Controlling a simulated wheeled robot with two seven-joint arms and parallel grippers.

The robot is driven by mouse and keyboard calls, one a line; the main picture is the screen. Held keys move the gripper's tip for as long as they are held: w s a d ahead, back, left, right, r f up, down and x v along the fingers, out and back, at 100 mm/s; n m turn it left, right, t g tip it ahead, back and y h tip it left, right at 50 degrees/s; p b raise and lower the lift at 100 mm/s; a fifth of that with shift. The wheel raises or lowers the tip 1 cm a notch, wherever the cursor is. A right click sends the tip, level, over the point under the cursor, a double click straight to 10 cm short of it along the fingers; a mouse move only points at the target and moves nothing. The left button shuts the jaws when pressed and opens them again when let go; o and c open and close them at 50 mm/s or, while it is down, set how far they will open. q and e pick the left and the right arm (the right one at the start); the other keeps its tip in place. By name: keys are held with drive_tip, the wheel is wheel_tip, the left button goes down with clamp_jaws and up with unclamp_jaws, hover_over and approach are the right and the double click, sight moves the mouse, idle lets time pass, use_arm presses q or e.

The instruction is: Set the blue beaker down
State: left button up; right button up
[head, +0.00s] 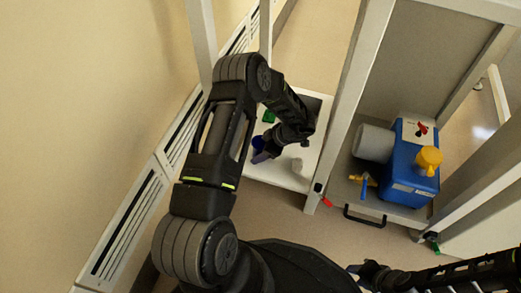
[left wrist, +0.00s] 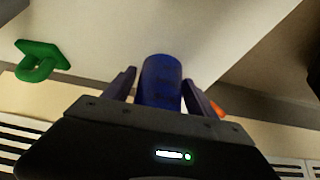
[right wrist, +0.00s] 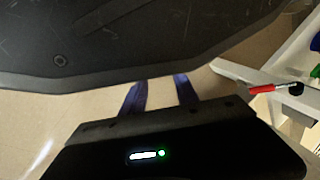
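The blue beaker (left wrist: 160,82) stands out between the two fingers of my left gripper (left wrist: 160,88) in the left wrist view. The fingers lie close along both its sides and appear shut on it. In the head view the blue beaker (head: 258,143) shows beside my left gripper (head: 264,154), over or on the white surface (head: 313,107); whether its base touches is hidden. My right gripper (right wrist: 161,92) is open and empty, away from the surface, with a clear gap between its fingers.
A green piece (head: 269,116) lies on the white surface; a green ringed piece (left wrist: 40,60) shows in the left wrist view. A frame post (head: 350,95) stands to the right, then a blue unit (head: 408,165) with yellow knob.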

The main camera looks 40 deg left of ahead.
use_arm(q)
drive_tip(key=shift+o, duration=0.7)
drive_tip(key=shift+r, duration=0.15)
drive_tip(key=p+v, duration=0.9)
drive_tip(key=v, duration=0.3)
use_arm(e)
wheel_tip(320, 180, up, 9)
drive_tip(key=s, duration=0.1)
drive_tip(key=shift+s+a+r+g, duration=0.15)
drive_tip(key=shift+s+r+g, duration=0.05)
drive_tip(key=shift+s+g, duration=0.15)
